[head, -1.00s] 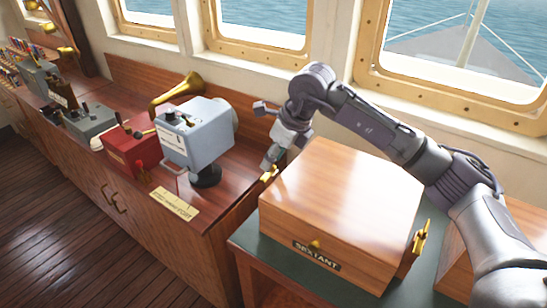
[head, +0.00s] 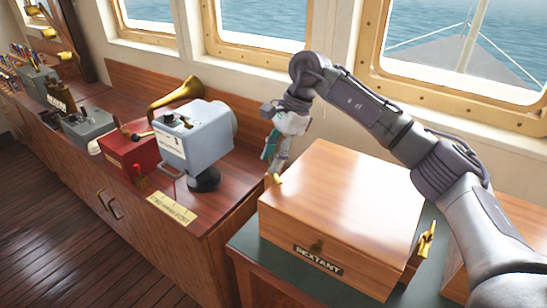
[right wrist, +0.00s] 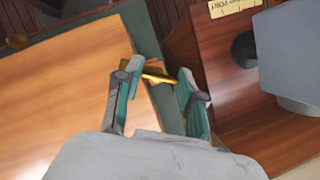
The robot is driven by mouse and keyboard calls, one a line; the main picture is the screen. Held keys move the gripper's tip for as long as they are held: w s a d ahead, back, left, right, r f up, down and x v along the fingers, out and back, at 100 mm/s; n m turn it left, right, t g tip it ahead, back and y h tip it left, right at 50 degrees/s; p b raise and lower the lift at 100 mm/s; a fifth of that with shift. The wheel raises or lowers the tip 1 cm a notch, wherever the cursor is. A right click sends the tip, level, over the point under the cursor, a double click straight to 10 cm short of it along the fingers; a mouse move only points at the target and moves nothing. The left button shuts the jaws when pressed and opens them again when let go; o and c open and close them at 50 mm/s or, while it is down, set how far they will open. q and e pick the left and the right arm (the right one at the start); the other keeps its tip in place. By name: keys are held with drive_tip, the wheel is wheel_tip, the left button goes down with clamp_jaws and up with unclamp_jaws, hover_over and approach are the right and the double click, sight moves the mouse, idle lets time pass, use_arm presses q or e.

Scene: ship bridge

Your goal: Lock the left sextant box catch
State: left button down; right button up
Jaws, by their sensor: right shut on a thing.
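The wooden sextant box (head: 340,200) sits with its lid down, a SEXTANT label on its front. Its left brass catch (head: 276,179) is at the box's left side, partly covered by my right gripper (head: 271,168). In the right wrist view, my right gripper (right wrist: 158,83) has its teal-padded fingers on either side of the brass catch (right wrist: 157,78) and is shut on it, beside the box's edge. The right brass catch (head: 427,240) sticks up along the box's right side. My left gripper is not in view.
The box stands on a green-topped stand (head: 250,246). Left of it, a wooden counter (head: 225,215) holds a grey-blue instrument (head: 195,140), a red box (head: 128,150) and a brass horn (head: 175,92). Windows line the wall behind my right arm.

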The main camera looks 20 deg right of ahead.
drive_tip(key=n+g, duration=0.1)
drive_tip(key=n, duration=0.2)
drive_tip(key=n+g+h, duration=0.1)
drive_tip(key=n, duration=0.2)
drive_tip(key=shift+w+r+n, duration=0.1)
drive_tip(key=shift+w+n, duration=0.05)
drive_tip(key=shift+n, duration=0.15)
idle(0.3)
drive_tip(key=o, duration=1.1)
drive_tip(key=shift+o, duration=0.2)
drive_tip(key=v, duration=1.2)
drive_tip(key=shift+w, duration=0.2)
